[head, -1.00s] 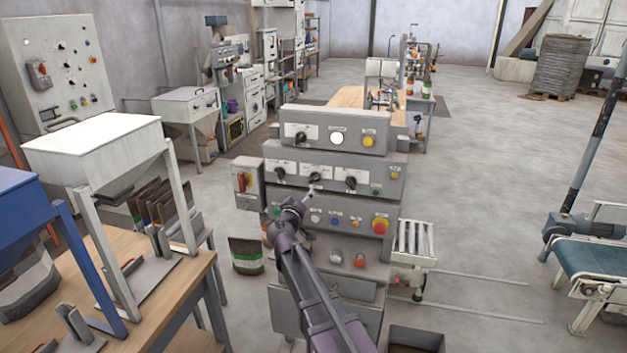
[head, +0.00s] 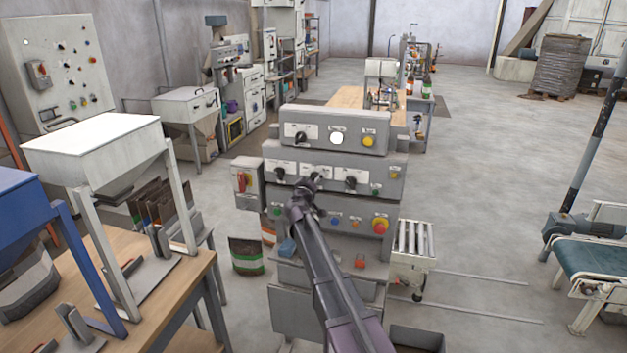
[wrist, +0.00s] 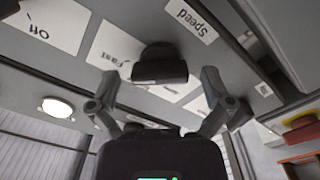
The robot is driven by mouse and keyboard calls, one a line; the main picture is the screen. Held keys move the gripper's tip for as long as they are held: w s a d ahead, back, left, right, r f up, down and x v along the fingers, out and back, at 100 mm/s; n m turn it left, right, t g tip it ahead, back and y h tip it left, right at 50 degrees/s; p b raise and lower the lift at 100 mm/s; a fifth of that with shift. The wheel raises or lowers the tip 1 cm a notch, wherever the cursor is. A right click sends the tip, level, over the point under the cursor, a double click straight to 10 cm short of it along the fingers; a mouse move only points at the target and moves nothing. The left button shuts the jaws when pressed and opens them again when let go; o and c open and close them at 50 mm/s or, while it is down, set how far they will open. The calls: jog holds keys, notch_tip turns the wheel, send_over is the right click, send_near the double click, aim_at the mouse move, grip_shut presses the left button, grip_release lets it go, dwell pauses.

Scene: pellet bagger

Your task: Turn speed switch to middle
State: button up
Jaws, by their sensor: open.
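The speed switch is a dark knob on a grey panel, in the middle of the wrist view (wrist: 160,66). A "Speed" label (wrist: 188,20) sits beside it, and a "Fast" label (wrist: 113,46) is on its left. My gripper (wrist: 160,82) is open, with one fingertip on each side of the knob in the picture. I cannot tell whether they touch it. In the head view my gripper (head: 308,188) is at the middle knob of the panel's three-knob row and largely hides it. The knob's set position is unclear.
Another black knob (head: 278,174) is left of my gripper and one (head: 350,183) is right of it. A red emergency button (head: 380,225) is on the lower panel. A small isolator box (head: 247,183) stands left of the panel. Open floor lies to the right.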

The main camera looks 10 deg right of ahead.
jog(key=shift+w, duration=0.1)
jog(key=c, duration=1.1)
jog(key=shift+n, duration=0.4)
jog(key=n, duration=0.4)
jog(key=shift+w+n, duration=0.1)
jog(key=shift+n, duration=2.4)
